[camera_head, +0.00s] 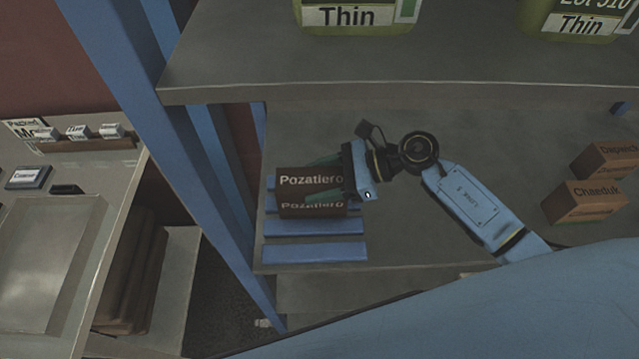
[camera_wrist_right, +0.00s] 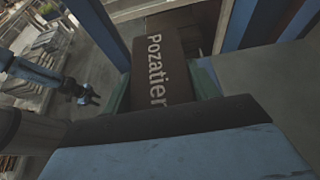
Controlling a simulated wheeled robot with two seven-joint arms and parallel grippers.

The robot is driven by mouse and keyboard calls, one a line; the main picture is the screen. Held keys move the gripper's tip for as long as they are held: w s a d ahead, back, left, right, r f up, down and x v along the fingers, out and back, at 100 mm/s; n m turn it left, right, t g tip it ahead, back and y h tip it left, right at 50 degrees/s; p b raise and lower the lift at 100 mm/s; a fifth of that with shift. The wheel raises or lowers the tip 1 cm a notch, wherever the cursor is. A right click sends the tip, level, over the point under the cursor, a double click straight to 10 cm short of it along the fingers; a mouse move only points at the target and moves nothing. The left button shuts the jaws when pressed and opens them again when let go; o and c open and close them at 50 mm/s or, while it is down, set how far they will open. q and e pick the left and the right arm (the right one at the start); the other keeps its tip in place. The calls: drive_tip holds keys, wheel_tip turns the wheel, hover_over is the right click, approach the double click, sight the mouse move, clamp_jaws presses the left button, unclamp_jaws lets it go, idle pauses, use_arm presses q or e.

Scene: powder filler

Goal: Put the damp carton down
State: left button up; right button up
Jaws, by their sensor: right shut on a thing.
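A dark brown carton labelled "Pozatiero" (camera_head: 296,196) is at the left end of the middle shelf, over a blue slatted rack (camera_head: 314,252). My right gripper (camera_head: 328,185) has its green fingers on either side of the carton and is shut on it. In the right wrist view the carton (camera_wrist_right: 168,65) sits between the two fingers, its label facing the camera. I cannot tell whether the carton's underside touches the slats. The word damp does not show on the carton. My left gripper cannot be made out in the head view.
Two brown cartons, "Chaeduk" (camera_head: 590,204) and "Dapaick" (camera_head: 612,160), stand at the right of the middle shelf (camera_head: 480,140). Large "Thin" containers (camera_head: 352,16) stand on the upper shelf (camera_head: 420,75). A blue upright post (camera_head: 185,150) is close to the carton's left. A side bench (camera_head: 90,175) is further left.

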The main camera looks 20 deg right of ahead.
drive_tip(key=shift+f, duration=0.9)
drive_tip(key=shift+f, duration=0.1)
drive_tip(key=o, duration=0.8)
drive_tip(key=shift+f, duration=0.1)
drive_tip(key=o, duration=0.5)
